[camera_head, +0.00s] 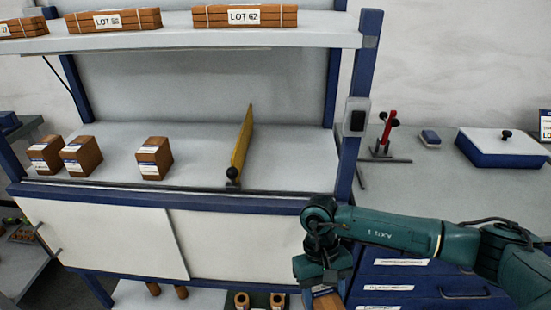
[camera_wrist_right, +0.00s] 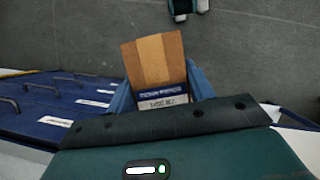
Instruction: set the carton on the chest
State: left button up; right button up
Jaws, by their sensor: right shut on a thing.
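A brown carton with a white and blue label (camera_wrist_right: 155,62) is held between the blue fingers of my right gripper (camera_wrist_right: 162,90). In the head view my right gripper (camera_head: 322,272) points down at the bottom, left of the drawers, and only part of the held carton (camera_head: 326,301) shows below it. A blue chest of drawers (camera_head: 425,290) with white labels stands under the right-hand worktop, partly hidden by my right arm. Its drawer fronts also show in the wrist view (camera_wrist_right: 50,112), left of the carton. My left gripper is out of view.
Three similar cartons (camera_head: 80,155) stand on the bench at left. A yellow upright board (camera_head: 241,145) stands right of them. Wood bundles lie on the upper shelf (camera_head: 200,36). The right worktop holds a red-handled stand (camera_head: 386,135) and a blue box with white lid (camera_head: 500,148).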

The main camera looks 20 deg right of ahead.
aim_at(487, 200)
jog(key=k+l, duration=0.1)
jog(key=l, duration=0.3)
jog(key=k+l, duration=0.1)
jog(key=l, duration=0.3)
jog(key=k+l+u, duration=0.1)
jog(key=l, duration=0.25)
jog(key=k+l, duration=0.15)
jog(key=l, duration=0.25)
jog(key=k+l, duration=0.1)
jog(key=l, duration=0.3)
jog(key=k+l+u, duration=0.1)
jog(key=l, duration=0.25)
jog(key=k+l, duration=0.15)
jog(key=l, duration=0.25)
